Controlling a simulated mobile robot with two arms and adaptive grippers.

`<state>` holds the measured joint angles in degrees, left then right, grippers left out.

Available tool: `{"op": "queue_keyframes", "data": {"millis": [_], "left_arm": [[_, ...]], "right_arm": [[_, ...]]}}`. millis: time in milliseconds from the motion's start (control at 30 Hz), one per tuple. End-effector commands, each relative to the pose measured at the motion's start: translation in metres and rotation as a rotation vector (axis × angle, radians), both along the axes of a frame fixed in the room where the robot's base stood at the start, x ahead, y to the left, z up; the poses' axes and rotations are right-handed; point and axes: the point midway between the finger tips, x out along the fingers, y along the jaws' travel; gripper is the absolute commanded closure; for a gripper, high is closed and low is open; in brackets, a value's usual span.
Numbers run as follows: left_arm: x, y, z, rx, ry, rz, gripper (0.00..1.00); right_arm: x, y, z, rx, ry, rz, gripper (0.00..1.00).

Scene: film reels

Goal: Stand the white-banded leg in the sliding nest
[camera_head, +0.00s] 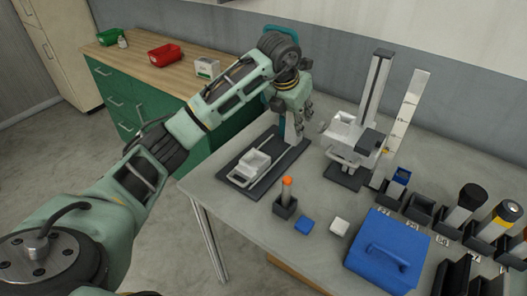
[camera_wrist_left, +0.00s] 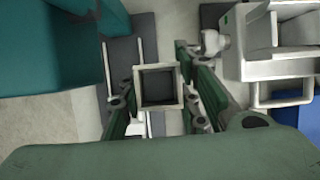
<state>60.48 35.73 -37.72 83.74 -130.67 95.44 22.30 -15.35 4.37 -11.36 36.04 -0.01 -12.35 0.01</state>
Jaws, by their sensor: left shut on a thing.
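My left gripper (camera_head: 298,138) points down over the far end of a dark base (camera_head: 228,173) on the table. In the left wrist view the gripper (camera_wrist_left: 160,98) is shut on a square white-rimmed piece (camera_wrist_left: 158,68) with a dark middle; I cannot tell whether it is the white-banded leg. On the dark base, a white open box (camera_head: 256,163) with a loop in front, apparently the sliding nest, sits to the lower left of the gripper, apart from it. No white-banded leg is clearly made out elsewhere. My right gripper is not seen.
An orange-topped cylinder (camera_head: 287,187), a blue case (camera_head: 385,255) and several black holders with cylinders occupy the front and right of the table.

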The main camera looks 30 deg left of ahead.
Motion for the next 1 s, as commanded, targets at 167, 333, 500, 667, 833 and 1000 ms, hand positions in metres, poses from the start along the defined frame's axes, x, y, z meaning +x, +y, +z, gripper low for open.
{"op": "queue_keyframes", "data": {"millis": [167,333,500,667,833,1000], "left_arm": [[-0.019,0.035,-0.019,0.004,0.007,0.005,1.0],[-0.038,0.068,-0.042,0.004,0.008,0.002,1.0],[-0.05,0.091,-0.059,0.002,0.004,0.001,1.0],[-0.054,0.097,-0.067,0.001,0.001,-0.002,1.0],[-0.054,0.096,-0.091,-0.001,0.005,-0.002,1.0],[-0.053,0.097,-0.104,0.002,0.0,-0.001,1.0]], "right_arm": [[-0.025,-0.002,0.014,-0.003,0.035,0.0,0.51],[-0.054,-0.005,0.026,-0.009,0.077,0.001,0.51],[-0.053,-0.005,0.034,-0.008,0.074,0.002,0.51],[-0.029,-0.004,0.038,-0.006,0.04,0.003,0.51],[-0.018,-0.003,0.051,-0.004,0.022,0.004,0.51],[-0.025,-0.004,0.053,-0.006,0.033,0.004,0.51]]}}
